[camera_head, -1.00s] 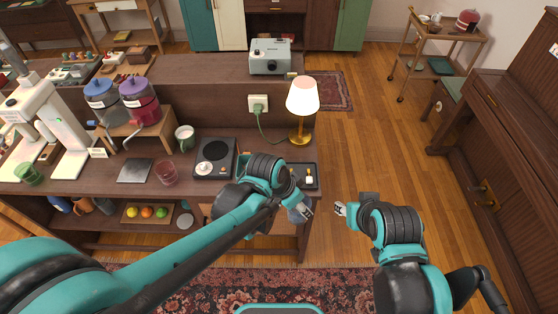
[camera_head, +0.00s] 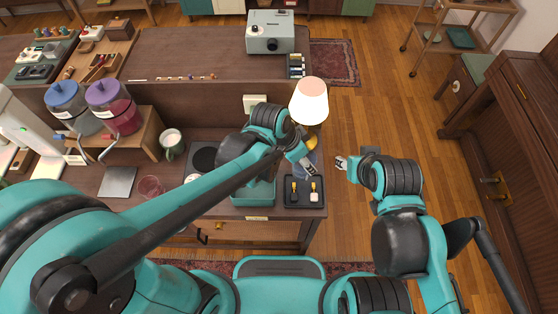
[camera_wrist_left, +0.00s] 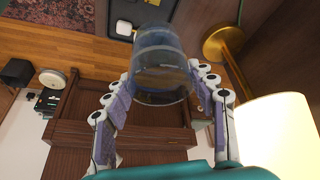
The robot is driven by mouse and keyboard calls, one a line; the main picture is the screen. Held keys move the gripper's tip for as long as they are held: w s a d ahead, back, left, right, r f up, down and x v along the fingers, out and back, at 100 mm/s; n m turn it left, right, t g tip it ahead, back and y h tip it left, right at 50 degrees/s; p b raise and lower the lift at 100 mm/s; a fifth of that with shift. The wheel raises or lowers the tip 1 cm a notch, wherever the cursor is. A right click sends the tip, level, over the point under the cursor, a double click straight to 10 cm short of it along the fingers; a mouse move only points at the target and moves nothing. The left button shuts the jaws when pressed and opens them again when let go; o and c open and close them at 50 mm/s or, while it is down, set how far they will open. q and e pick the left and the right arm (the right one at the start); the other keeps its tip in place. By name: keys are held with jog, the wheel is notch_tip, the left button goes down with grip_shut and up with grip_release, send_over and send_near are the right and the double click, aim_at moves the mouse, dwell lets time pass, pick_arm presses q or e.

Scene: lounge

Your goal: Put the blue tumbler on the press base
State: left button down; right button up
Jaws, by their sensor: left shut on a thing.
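The blue tumbler (camera_wrist_left: 160,70) is see-through and sits between the two fingers of my left gripper in the left wrist view. In the head view my left gripper (camera_head: 308,165) is shut on the tumbler (camera_head: 313,157), above the right end of the counter, near the lamp and behind the black tray. The fingers and arm partly cover it. My right gripper (camera_head: 341,163) is off the counter's right end, too small to judge its jaws. A white machine (camera_head: 28,128) stands at the far left, cut by the frame edge; I cannot tell whether it is the press.
A lamp (camera_head: 310,98) stands close behind my left gripper. The black tray (camera_head: 290,203) holds small yellow-handled items.

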pick_arm(q)
jog(key=w+a+f+b, duration=0.1)
jog(key=w+a+f, duration=0.1)
jog(key=f, duration=0.1)
jog(key=w+a+f+b, duration=0.2)
jog(key=f, duration=0.2)
jog(key=w+a+f+b, duration=0.1)
jog(key=w+a+f, duration=0.2)
jog(key=shift+w+f, duration=0.1)
jog(key=shift+f, duration=0.05)
jog(key=shift+f+b, duration=0.1)
jog(key=shift+b, duration=0.25)
jog(key=c, duration=0.5)
grip_release()
jog(key=shift+c, duration=0.2)
